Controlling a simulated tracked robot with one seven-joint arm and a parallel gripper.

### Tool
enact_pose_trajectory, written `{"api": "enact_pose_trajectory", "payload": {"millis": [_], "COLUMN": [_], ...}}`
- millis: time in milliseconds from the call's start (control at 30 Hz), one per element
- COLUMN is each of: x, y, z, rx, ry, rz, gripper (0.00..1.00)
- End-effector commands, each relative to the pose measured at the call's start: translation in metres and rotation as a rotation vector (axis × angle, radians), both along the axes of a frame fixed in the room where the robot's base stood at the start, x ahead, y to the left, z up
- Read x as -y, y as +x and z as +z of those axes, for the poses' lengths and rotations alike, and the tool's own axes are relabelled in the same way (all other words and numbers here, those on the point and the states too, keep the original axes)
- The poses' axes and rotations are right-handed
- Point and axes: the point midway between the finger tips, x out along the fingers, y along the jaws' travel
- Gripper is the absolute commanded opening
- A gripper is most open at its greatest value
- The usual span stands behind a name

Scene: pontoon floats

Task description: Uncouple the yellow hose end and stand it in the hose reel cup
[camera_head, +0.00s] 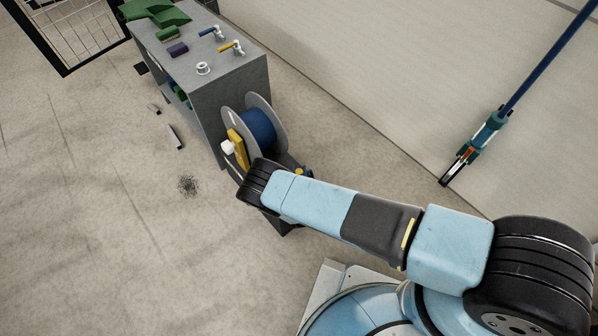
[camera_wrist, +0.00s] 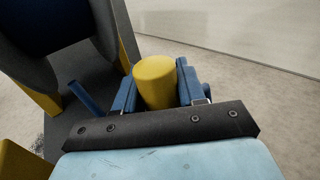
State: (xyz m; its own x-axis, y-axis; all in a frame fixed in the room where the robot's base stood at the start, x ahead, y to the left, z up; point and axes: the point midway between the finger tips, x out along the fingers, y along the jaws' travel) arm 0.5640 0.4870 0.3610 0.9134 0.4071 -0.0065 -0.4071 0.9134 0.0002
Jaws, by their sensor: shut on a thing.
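The yellow hose end (camera_wrist: 155,82) is a short yellow cylinder, seen from above in the wrist view. My gripper (camera_wrist: 157,88) is shut on it, with one blue finger on each side. A small spot of yellow (camera_head: 299,172) shows beyond my arm in the head view, where most of my gripper is hidden. The hose reel (camera_head: 258,128) has grey discs, blue hose and a yellow support, and stands just beyond my wrist. In the wrist view the reel (camera_wrist: 85,40) is at upper left, beside the held end. I cannot make out the reel cup.
A grey bench (camera_head: 243,88) behind the reel carries a blue-handled tap (camera_head: 212,32), a yellow-handled tap (camera_head: 231,47), a white ring (camera_head: 204,68) and green items. A blue-handled tool (camera_head: 488,132) leans at right.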

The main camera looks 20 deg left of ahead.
Motion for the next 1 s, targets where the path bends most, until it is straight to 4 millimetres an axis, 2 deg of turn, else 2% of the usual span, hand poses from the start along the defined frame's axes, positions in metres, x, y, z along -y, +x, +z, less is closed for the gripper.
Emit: {"api": "enact_pose_trajectory", "payload": {"millis": [767, 800, 1000], "x": [0.0, 0.0, 0.0], "y": [0.0, 0.0, 0.0], "z": [-0.015, -0.015, -0.015], "rx": [0.0, 0.0, 0.0], "ry": [0.0, 0.0, 0.0], "rz": [0.0, 0.0, 0.0], "gripper": [0.06, 0.43, 0.62]}}
